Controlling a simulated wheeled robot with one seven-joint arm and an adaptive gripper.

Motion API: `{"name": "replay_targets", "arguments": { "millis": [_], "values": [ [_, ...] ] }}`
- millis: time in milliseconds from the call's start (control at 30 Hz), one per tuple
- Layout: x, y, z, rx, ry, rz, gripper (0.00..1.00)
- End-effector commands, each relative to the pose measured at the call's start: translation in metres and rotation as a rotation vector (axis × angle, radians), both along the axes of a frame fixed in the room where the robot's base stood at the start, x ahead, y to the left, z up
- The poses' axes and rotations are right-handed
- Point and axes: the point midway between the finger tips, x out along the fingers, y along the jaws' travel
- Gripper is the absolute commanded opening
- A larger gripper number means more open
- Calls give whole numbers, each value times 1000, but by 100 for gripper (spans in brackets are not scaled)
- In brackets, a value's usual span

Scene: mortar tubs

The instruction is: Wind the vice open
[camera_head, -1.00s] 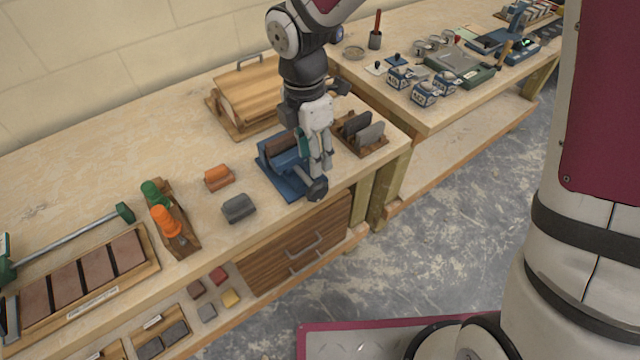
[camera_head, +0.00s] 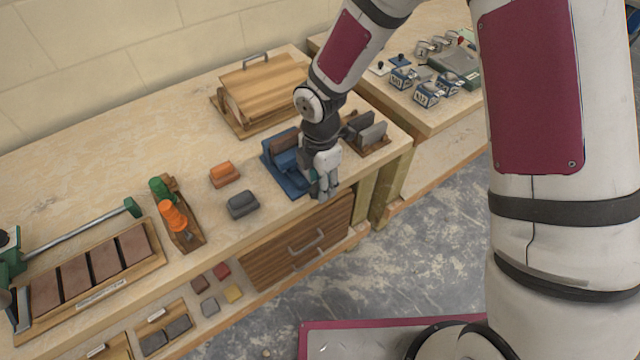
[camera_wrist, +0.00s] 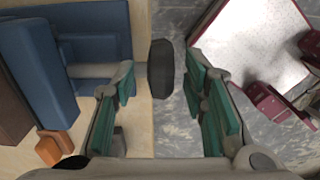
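The blue vice (camera_head: 284,164) stands at the front edge of the bench, with a brown block in its jaws. In the wrist view the vice body (camera_wrist: 88,45) is at the upper left, and its screw shaft runs right to a dark round knob (camera_wrist: 161,68). My gripper (camera_head: 323,192) is at the front of the vice and hides the knob in the head view. In the wrist view my green-padded fingers are wide apart, with the knob in the gap between their tips. The left finger overlaps the shaft; I cannot tell whether it touches.
An orange block (camera_head: 224,174) and a grey block (camera_head: 243,204) lie left of the vice. A rack of grey plates (camera_head: 366,132) stands close on the right and a wooden roll-top box (camera_head: 262,92) behind. A drawer front (camera_head: 300,245) is below.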

Motion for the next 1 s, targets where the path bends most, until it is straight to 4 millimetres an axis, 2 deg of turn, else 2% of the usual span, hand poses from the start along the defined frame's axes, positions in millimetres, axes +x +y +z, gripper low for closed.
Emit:
{"name": "replay_targets", "arguments": {
  "millis": [133, 433, 467, 600, 633, 1000],
  "values": [
    [0, 0, -9, -1, -1, 2, 40],
    [0, 0, -11, -1, -1, 1, 40],
    [0, 0, -11, -1, -1, 1, 35],
    [0, 0, -11, -1, -1, 0, 4],
    [0, 0, -11, -1, -1, 0, 0],
    [0, 0, -11, -21, -14, 2, 0]
  ]
}}
